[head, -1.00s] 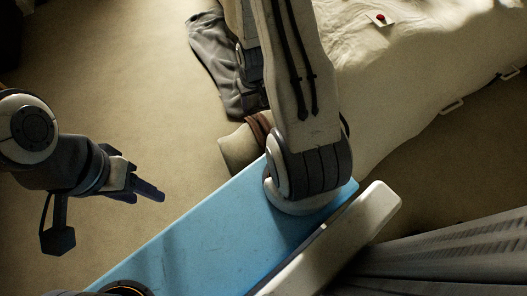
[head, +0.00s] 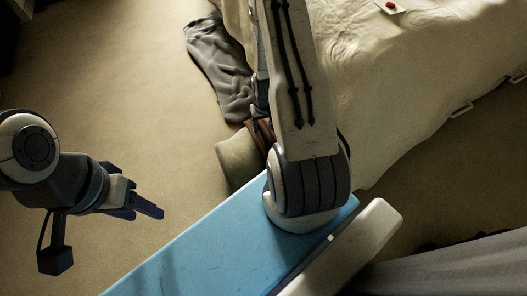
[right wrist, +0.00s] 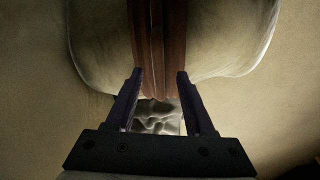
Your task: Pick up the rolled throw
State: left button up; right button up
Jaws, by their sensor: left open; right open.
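The rolled throw (head: 236,162) is a beige roll with brown straps (head: 262,135) around it, lying on the floor in the head view, partly hidden by my right arm. In the right wrist view the roll (right wrist: 225,35) fills the upper part, with the brown strap (right wrist: 160,45) running down its middle. My right gripper (right wrist: 158,80) is open, its fingertips on either side of the strap at the roll's near edge; I cannot tell whether they touch. My left gripper (head: 148,207) is open and empty above the floor at the left, well apart from the roll.
A dark grey garment (head: 215,65) lies on the floor beyond the roll. A large pale cloth-covered surface (head: 400,80) takes up the upper right, with a small red item (head: 390,6) on it. The carpet (head: 110,90) at left is clear.

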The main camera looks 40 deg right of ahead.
aim_at(263, 129)
notch_tip(263, 129, down, 3)
jog(key=shift+w+f+b, duration=0.1)
jog(key=shift+b, duration=0.5)
grip_shut()
jog(key=shift+d+r, duration=0.1)
jog(key=shift+r, duration=0.1)
dwell(0.7)
